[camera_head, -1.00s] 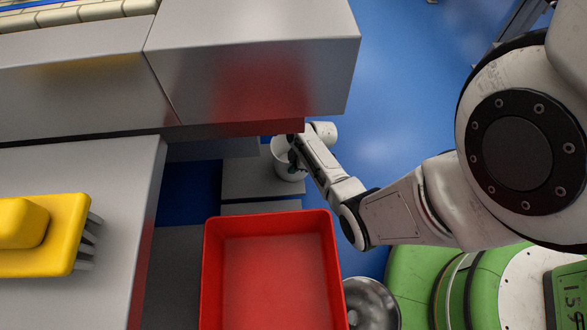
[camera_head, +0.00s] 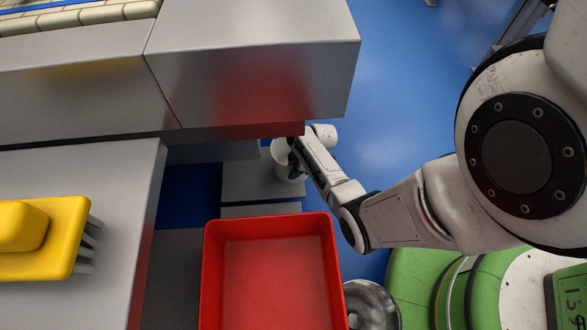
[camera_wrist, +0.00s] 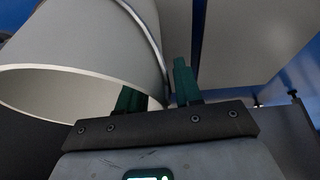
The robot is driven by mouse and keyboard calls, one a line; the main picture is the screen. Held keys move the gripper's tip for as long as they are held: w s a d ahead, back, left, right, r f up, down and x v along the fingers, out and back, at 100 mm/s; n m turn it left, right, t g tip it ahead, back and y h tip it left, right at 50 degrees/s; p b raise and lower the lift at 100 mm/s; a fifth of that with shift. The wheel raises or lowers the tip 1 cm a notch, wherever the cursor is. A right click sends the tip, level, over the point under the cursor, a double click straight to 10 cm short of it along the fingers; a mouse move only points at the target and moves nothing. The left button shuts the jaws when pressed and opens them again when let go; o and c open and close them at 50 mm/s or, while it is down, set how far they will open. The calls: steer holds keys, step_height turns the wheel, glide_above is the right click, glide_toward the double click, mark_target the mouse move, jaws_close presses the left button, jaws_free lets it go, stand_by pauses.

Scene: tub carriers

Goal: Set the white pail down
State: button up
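The white pail (camera_head: 282,160) is at the near side of the grey counter, over a low grey slab; it looks upright, and its base is partly hidden. My gripper (camera_head: 293,168) is at its right rim. In the wrist view, the pail (camera_wrist: 90,45) fills the upper left, with a grey band along its side. The two dark green fingers of my gripper (camera_wrist: 158,90) are apart, one at the pail's mouth and one outside its wall. A narrow gap shows between the wall and the outer finger.
A red tub (camera_head: 212,270) stands just below the slab (camera_head: 245,183) in the picture. A shiny metal bowl (camera_head: 370,305) is beside it. A yellow brush (camera_head: 45,240) lies on the left surface.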

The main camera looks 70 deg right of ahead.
steer(key=p+v, duration=0.5)
steer(key=v, duration=0.7)
steer(key=shift+w+a, duration=0.1)
